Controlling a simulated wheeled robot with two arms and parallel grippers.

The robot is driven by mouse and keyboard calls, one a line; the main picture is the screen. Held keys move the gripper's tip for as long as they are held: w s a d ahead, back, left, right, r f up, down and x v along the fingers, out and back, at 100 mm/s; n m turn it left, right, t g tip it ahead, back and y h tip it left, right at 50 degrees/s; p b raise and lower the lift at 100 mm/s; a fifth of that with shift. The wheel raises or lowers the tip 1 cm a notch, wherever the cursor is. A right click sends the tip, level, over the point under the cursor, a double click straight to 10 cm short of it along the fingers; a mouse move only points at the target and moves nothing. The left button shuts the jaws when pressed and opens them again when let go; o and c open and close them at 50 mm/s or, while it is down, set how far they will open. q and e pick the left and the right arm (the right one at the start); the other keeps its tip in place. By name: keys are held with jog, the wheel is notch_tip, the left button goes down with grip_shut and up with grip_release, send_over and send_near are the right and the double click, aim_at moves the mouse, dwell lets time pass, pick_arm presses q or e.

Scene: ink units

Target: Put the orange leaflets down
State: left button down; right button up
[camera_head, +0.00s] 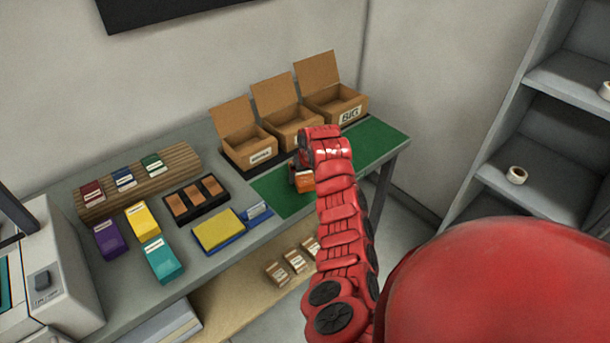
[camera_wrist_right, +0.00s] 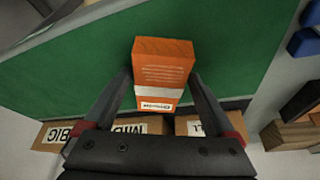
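The orange leaflets (camera_wrist_right: 163,75) are a small upright-looking orange packet with a white label band, seen between the fingers in the right wrist view. My right gripper (camera_wrist_right: 163,88) is shut on them, one finger against each side. In the head view the orange leaflets (camera_head: 306,182) show partly, below my red right wrist, over the green mat (camera_head: 376,146). My right gripper (camera_head: 303,178) is mostly hidden there by the arm. I cannot tell whether the packet touches the mat. My left gripper is not in view.
Three open cardboard boxes (camera_head: 248,148) stand behind the mat. A dark tray (camera_head: 212,214) with brown packs, a yellow-topped blue item (camera_head: 219,230) and coloured packets (camera_head: 163,261) lie left. A grey shelf (camera_head: 545,165) stands right. The mat's right part is clear.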

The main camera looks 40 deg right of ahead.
jog(key=shift+o, duration=0.3)
jog(key=shift+r, duration=0.25)
jog(key=shift+s+r, duration=0.1)
jog(key=shift+r, duration=0.1)
jog(key=b+v, duration=0.2)
jog(key=v, duration=0.6)
jog(key=shift+r, duration=0.15)
jog(key=v, duration=0.3)
jog(key=shift+s, duration=0.15)
